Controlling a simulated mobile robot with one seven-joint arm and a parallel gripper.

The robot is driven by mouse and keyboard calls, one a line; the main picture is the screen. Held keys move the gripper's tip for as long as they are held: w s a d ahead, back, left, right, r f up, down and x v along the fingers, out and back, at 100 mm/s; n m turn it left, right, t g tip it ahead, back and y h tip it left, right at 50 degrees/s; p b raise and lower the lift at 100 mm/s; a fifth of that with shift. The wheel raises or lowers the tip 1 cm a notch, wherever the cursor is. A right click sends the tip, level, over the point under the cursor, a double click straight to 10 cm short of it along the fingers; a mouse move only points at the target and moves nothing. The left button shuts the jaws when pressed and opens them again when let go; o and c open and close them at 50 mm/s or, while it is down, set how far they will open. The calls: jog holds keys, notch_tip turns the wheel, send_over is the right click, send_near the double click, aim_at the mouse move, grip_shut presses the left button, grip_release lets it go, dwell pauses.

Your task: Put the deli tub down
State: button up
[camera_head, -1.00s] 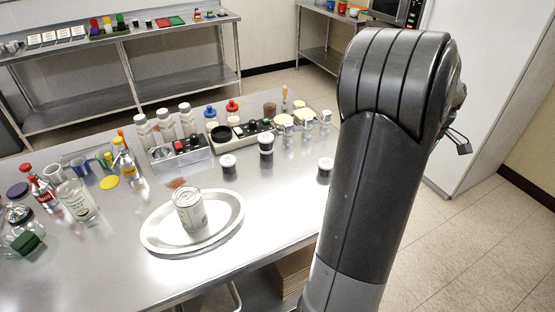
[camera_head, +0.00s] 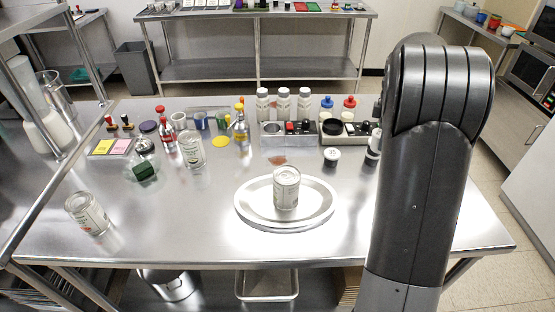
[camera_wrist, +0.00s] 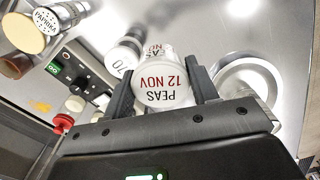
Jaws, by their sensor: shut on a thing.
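The deli tub (camera_wrist: 160,82) is white and marked "PEAS 12 NOV" in the wrist view. My gripper (camera_wrist: 161,88) is shut on it, with one dark finger on each side. The tub's base and its height over the steel surface cannot be told. In the head view my arm stands at the right and hides the gripper and tub.
A steel table (camera_head: 190,240) has bare room at its front and middle. An oval tray (camera_head: 243,211) holds a can (camera_head: 286,187). Another can (camera_head: 88,213) stands at left. Bottles, jars and a caddy (camera_head: 290,141) line the back.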

jog(key=w+a+n, duration=0.3)
jog(key=a, duration=1.1)
jog(key=w+a+n, duration=0.3)
jog(key=a, duration=1.1)
jog(key=a+f, duration=0.2)
jog(key=a, duration=0.2)
jog(key=w+a+f, duration=0.1)
jog(key=a+f, duration=0.1)
jog(key=a, duration=0.2)
jog(key=w+a+f, duration=0.1)
jog(key=a+f, duration=0.1)
jog(key=a, duration=0.2)
jog(key=shift+f, duration=0.35)
jog(key=shift+a+f, duration=0.1)
jog(key=shift+a, duration=0.1)
jog(key=shift+f, duration=2.05)
jog(key=o, duration=1)
jog(key=shift+f, duration=0.15)
